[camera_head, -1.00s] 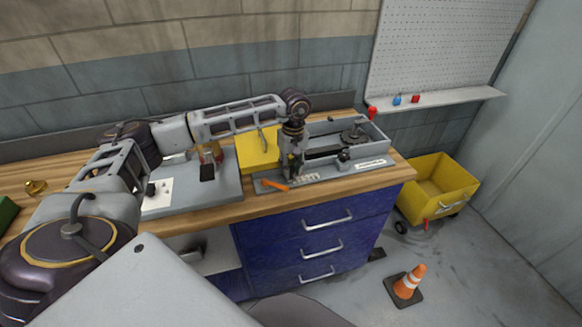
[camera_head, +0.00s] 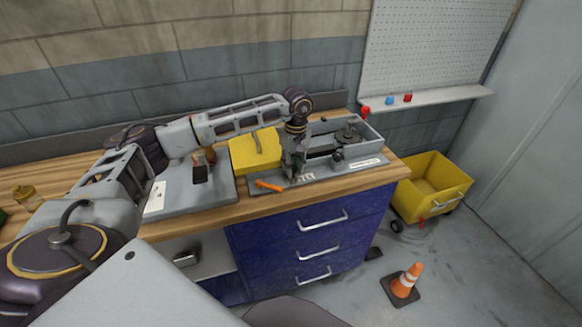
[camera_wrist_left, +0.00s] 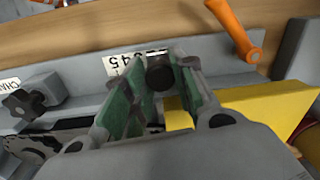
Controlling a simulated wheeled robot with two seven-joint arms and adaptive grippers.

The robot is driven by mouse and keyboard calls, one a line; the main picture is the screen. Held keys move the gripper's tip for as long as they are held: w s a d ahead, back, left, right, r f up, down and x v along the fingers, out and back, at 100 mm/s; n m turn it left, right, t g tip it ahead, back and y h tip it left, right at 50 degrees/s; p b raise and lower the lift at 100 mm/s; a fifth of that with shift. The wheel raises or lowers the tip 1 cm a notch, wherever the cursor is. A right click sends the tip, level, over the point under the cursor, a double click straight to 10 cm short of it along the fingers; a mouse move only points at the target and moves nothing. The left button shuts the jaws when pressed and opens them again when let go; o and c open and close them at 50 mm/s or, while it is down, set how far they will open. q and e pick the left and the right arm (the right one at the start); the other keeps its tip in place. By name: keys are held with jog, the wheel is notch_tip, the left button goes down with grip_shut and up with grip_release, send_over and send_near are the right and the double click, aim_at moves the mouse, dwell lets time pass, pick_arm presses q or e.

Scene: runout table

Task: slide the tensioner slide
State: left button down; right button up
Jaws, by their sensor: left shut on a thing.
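The tensioner unit is a grey base plate (camera_head: 345,170) with a raised frame, on the right of the bench. My left gripper (camera_head: 293,172) reaches down over the left part of this plate. In the left wrist view, its green-padded fingers (camera_wrist_left: 160,85) are shut around a dark round knob (camera_wrist_left: 160,73), which I take to be the slide's grip. A white number scale (camera_wrist_left: 125,62) lies just beyond the fingers, partly hidden by them. An orange lever (camera_head: 268,185) lies left of the gripper and also shows in the wrist view (camera_wrist_left: 237,32). My right gripper is not in view.
A dark clamp knob (camera_head: 337,154) stands right of my gripper on the unit. A yellow block (camera_head: 255,152) stands close on the left, with a grey plate (camera_head: 205,190) beyond it. A yellow cart (camera_head: 435,185) and a traffic cone (camera_head: 404,283) are on the floor.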

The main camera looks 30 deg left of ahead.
aim_at(295, 167)
pick_arm(q)
jog(key=c, duration=1.5)
grip_release()
jog(key=shift+o, duration=1.8)
jog(key=shift+r, duration=0.8)
notch_tip(295, 167, up, 10)
jog(key=shift+w+d+r, duration=0.15)
jog(key=shift+w+r, duration=0.05)
jog(key=shift+w, duration=0.05)
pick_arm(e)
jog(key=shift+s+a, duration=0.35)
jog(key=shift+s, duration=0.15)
